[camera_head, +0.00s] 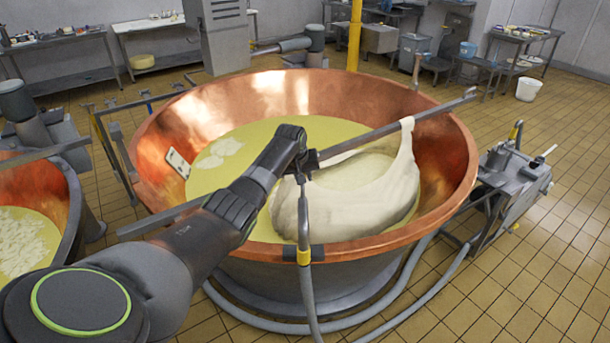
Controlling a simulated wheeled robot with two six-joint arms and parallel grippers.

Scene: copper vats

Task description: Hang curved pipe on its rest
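The curved pipe (303,220) is a thin grey tube with a yellow ring near its lower end. It stands upright in the picture across the front rim of the copper vat (450,150), and a grey hose runs down from it. My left gripper (302,172) is over the vat, pointing down at the pipe's upper end. The wrist hides the fingers, so I cannot tell whether they grip the pipe. A small dark block (317,252) sits beside the yellow ring at the rim; I cannot tell if it is the rest. My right gripper is not in view.
A long metal bar (440,108) crosses the vat behind my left gripper, with a white cloth bundle (365,195) slung from it in yellow liquid. A pump cart (515,180) with hoses stands right. A second vat (75,205) is at left. Tiled floor is clear at lower right.

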